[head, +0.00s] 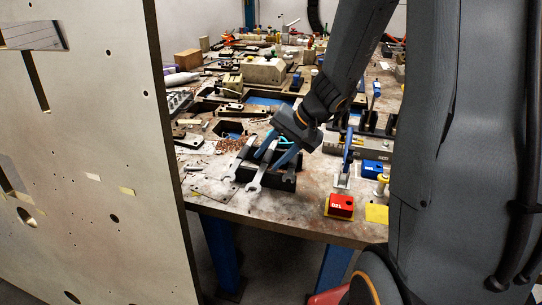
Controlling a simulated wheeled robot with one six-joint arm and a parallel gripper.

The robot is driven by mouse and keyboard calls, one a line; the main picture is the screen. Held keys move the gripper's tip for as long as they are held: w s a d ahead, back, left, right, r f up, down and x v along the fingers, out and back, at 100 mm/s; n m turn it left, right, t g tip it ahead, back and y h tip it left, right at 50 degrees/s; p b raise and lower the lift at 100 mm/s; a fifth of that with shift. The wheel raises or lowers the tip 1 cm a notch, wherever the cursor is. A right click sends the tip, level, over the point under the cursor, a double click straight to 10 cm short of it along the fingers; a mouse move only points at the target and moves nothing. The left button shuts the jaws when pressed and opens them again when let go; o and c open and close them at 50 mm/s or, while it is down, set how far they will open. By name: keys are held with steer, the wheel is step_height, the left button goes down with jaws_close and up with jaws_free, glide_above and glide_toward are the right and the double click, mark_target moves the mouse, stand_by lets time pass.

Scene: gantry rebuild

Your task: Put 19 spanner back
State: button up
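A dark holder (285,182) stands near the front edge of the workbench. Silver open-ended spanners lie across it, with their jaws towards the front edge. One spanner (233,166) is at the left and another (261,174) is at the middle. No size marking can be read, so I cannot tell which is the 19. The gripper hides the rear of the holder.
A red padlock-like block (341,206), a blue block (375,169) and a yellow plate (377,214) sit right of the holder. The workbench (300,215) is crowded behind. A large pale panel (90,130) fills the left. The front strip of bench is mostly clear.

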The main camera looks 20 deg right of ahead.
steer(key=v, duration=0.7)
steer(key=shift+d+r, duration=0.2)
steer(key=shift+r, duration=0.15)
steer(key=shift+s, duration=0.1)
stand_by(0.4)
